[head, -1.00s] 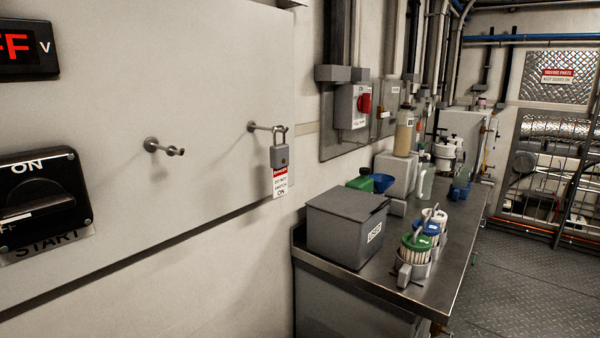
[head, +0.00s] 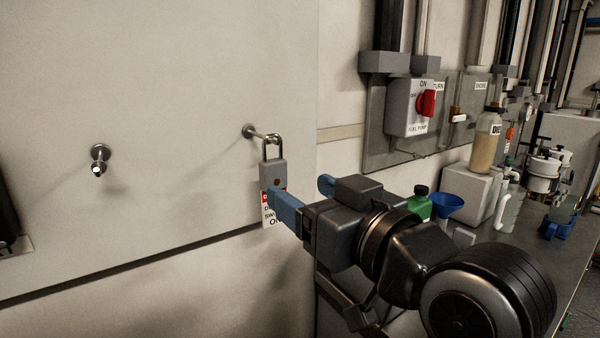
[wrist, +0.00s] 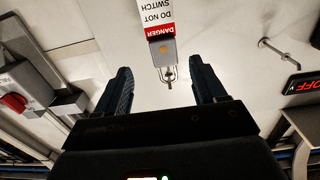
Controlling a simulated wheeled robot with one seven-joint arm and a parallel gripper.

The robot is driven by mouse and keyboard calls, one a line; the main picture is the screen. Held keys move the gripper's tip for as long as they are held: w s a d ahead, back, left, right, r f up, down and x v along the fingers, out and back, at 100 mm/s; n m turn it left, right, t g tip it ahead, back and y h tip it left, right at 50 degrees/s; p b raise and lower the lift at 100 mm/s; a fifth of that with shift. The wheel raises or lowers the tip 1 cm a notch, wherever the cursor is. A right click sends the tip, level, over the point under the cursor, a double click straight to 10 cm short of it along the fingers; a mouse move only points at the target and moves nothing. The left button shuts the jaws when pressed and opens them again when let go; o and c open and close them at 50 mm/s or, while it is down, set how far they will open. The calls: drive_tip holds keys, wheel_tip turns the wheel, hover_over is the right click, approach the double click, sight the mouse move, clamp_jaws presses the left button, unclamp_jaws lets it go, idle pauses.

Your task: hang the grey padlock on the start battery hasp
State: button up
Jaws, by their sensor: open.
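The grey padlock (head: 273,173) hangs by its shackle from a wall peg (head: 262,134), with a red and white danger tag (head: 270,215) below it. My gripper (head: 304,193) is open and empty, its blue fingers close to the padlock and tag; the near finger overlaps the tag in the head view. In the wrist view, which is upside down, the padlock (wrist: 162,48) appears ahead, between the lines of my open fingers (wrist: 163,80), and apart from them. Only a dark edge of the start switch (head: 8,222) shows at the far left; I cannot make out its hasp.
An empty peg (head: 99,160) sticks out of the panel on the left. A fuel pump switch box (head: 408,108) is on the wall at right. A bench with a green bottle (head: 419,203), a blue funnel (head: 447,204) and other containers lies behind my arm.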

sight(277, 171)
drive_tip(key=shift+a+r+p+x, duration=0.1)
drive_tip(key=shift+r+p+x, duration=0.1)
drive_tip(key=shift+x, duration=1.15)
drive_tip(key=shift+a+r+p+x, duration=0.1)
drive_tip(key=shift+p+x, duration=0.15)
drive_tip(key=shift+x, duration=1.1)
drive_tip(key=shift+a+r+p+x, duration=0.1)
drive_tip(key=shift+r+p+x, duration=0.1)
drive_tip(key=shift+x, duration=1.15)
drive_tip(key=shift+s, duration=0.15)
drive_tip(key=shift+c, duration=0.3)
drive_tip(key=c, duration=1.1)
drive_tip(key=shift+r, duration=0.1)
